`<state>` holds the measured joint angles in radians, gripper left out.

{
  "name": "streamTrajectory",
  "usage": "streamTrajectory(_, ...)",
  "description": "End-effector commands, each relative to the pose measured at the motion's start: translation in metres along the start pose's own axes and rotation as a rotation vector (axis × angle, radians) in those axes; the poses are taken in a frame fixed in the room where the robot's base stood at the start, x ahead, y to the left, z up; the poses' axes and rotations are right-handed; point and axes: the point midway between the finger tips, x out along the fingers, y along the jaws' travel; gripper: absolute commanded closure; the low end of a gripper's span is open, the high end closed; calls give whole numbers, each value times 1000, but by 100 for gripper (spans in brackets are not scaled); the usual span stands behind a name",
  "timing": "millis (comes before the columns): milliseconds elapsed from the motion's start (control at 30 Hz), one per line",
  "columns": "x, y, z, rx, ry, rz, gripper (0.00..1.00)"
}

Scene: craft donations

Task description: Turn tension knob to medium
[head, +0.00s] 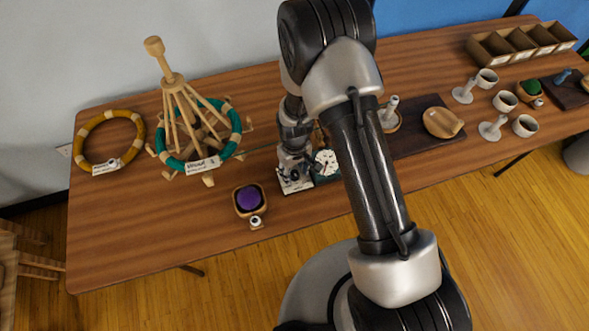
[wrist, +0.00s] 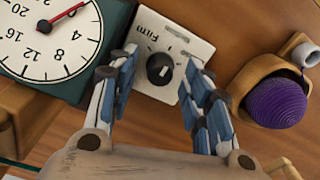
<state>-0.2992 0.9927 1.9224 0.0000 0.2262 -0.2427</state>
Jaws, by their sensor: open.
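The tension knob (wrist: 160,69) is black and round with a pale pointer line. It sits on a white plate (wrist: 158,22) with tick marks and the printed word "Firm", seen from an angle in the wrist view. My gripper (wrist: 160,64) is open, with one blue-padded finger on each side of the knob. The knob shows between the fingers; I cannot tell whether either finger touches it. Which mark the pointer faces is hard to read. In the head view my gripper (head: 296,180) is over the plate and hides the knob.
A dark green dial with a red hand (wrist: 55,40) is close left of the plate in the wrist view. A wooden holder (wrist: 243,85) with purple yarn (wrist: 275,103) is to the right. A wooden yarn swift (head: 180,110) with a teal skein stands left in the head view.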

Motion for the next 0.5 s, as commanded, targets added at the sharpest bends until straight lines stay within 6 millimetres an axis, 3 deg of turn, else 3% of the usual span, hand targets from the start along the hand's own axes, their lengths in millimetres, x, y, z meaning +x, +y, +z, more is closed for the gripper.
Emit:
streamTrajectory(233, -12, 0, -1, 0, 2, 0, 55)
streamTrajectory(500, -68, 0, -2, 0, 5, 1, 55)
